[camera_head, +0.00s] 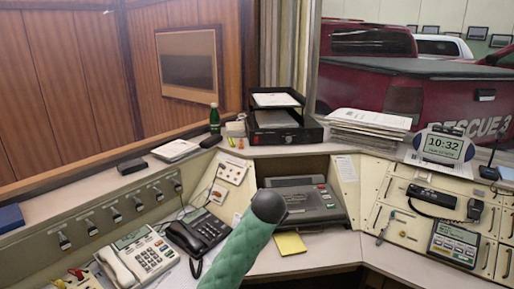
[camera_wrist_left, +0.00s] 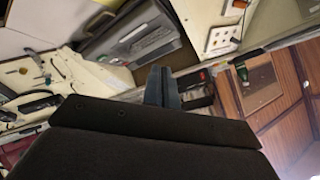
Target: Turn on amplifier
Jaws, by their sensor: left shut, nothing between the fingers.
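The amplifier (camera_head: 287,135) is a black box with a small red mark on its front, at the back of the console under a black paper tray (camera_head: 277,103). In the left wrist view the amplifier (camera_wrist_left: 198,88) lies just right of my left gripper (camera_wrist_left: 164,72), which partly covers it. The gripper's two fingers are together and empty. I cannot tell whether they touch the amplifier. A thick green shape with a dark rounded end (camera_head: 268,206) rises in front of the console in the head view. My right gripper is in neither view.
A grey recorder-like unit (camera_head: 306,201) sits in front of the amplifier. A green bottle (camera_head: 214,119) stands left of it and a stack of papers (camera_head: 368,130) right. A black phone (camera_head: 198,230), a white phone (camera_head: 137,258) and a clock (camera_head: 443,146) are around.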

